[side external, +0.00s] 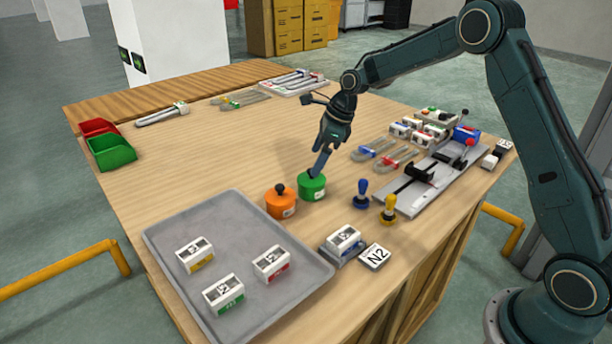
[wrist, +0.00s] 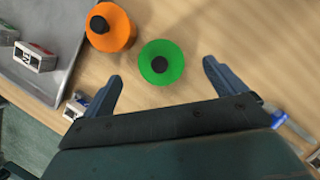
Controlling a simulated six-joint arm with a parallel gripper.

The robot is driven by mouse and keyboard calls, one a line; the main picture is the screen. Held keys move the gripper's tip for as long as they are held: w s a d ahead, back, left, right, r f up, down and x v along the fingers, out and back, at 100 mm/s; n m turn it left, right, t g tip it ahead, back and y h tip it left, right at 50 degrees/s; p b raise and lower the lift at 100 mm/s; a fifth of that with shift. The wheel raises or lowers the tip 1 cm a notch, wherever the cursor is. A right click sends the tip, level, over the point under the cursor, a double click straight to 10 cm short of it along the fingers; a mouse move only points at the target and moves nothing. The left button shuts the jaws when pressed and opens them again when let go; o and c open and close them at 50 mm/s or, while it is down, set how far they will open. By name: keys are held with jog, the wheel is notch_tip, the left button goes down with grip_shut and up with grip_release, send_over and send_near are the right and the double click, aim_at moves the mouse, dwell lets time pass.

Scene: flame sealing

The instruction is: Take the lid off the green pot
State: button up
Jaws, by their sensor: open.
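The green pot (side external: 312,188) stands upright on the wooden table with its green lid on, and the lid has a dark round knob. In the wrist view the green lid (wrist: 149,62) and its knob (wrist: 159,64) show from above, ahead of the fingers and between their lines. My gripper (side external: 319,168) is open and points down close above the green pot in the side view. In the wrist view my gripper (wrist: 162,82) has its two fingers spread wide with nothing between them. The fingertips partly overlap the knob in the side view, so I cannot tell the exact gap.
An orange pot (side external: 281,203) with a dark knob stands just left of the green pot. A grey tray (side external: 165,232) with several white boxes lies at the front left. Blue (side external: 362,195) and yellow (side external: 388,212) stamps stand to the right.

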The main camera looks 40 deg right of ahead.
aim_at(305, 179)
jog(key=shift+f, duration=0.1)
jog(key=shift+x, duration=2.55)
jog(key=shift+s, duration=0.15)
jog(key=c, duration=1.1)
